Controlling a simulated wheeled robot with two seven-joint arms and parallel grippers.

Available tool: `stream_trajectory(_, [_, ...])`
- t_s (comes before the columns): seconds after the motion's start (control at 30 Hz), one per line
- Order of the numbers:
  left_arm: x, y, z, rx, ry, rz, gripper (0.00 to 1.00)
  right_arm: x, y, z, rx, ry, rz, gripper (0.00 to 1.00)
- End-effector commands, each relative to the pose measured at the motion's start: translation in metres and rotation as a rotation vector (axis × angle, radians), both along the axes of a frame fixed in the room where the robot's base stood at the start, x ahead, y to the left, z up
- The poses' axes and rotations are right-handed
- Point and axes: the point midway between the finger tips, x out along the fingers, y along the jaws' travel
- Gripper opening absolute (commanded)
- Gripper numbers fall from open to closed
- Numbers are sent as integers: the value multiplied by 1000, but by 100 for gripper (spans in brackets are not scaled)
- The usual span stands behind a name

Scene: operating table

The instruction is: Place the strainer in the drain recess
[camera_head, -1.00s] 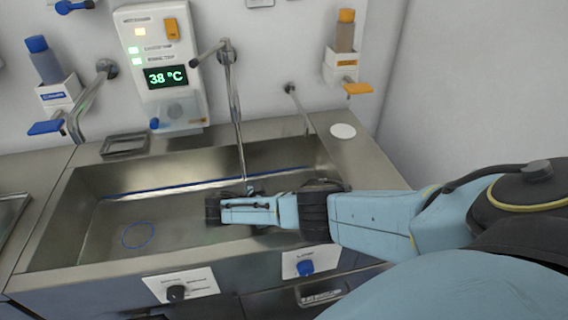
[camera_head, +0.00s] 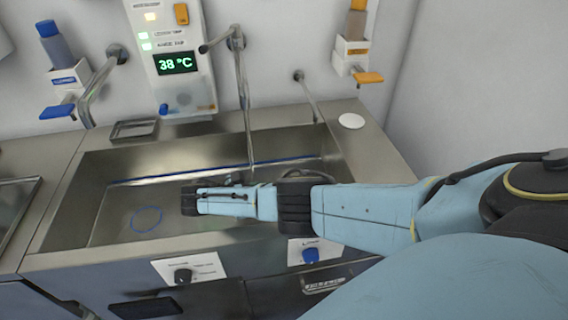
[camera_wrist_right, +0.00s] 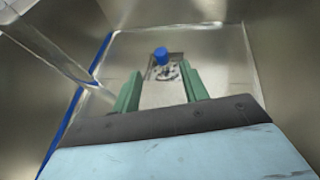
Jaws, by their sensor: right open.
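A blue knob (camera_wrist_right: 161,56) stands on a small metal piece with dark holes (camera_wrist_right: 166,72), which looks like the strainer, on the sink floor in the right wrist view. I cannot tell whether it sits in the drain recess or beside it. My right gripper (camera_wrist_right: 161,88) is open and empty, with its green fingers apart and the blue knob beyond and between their tips. In the head view my right gripper (camera_head: 188,201) reaches left over the sink (camera_head: 110,212), and my arm hides part of the basin. The strainer cannot be made out there. My left gripper is not in view.
A tap with a thin water stream (camera_head: 248,130) comes down behind my right arm. A blue ring (camera_head: 146,219) shows on the sink's left floor. The sink walls enclose the gripper. A white disc (camera_head: 351,121) lies on the right counter; a tray (camera_head: 134,130) lies behind the sink.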

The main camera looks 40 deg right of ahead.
Motion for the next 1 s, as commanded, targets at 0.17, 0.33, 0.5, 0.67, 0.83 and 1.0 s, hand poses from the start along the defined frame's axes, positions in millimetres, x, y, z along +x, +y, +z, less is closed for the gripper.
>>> stream_trajectory(0.17, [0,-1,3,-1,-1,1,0,7,28,12,2,-1,-1,44])
stream_trajectory(0.33, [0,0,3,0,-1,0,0,10,38,17,0,-1,-1,44])
stream_trajectory(0.5, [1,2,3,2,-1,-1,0,10,40,17,0,-1,-1,44])
stream_trajectory(0.67, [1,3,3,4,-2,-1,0,10,40,17,0,-1,-1,44])
stream_trajectory(0.83, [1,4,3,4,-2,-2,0,10,40,17,0,-1,-1,44])
stream_trajectory(1.0, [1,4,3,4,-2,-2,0,10,40,17,0,-1,-1,44])
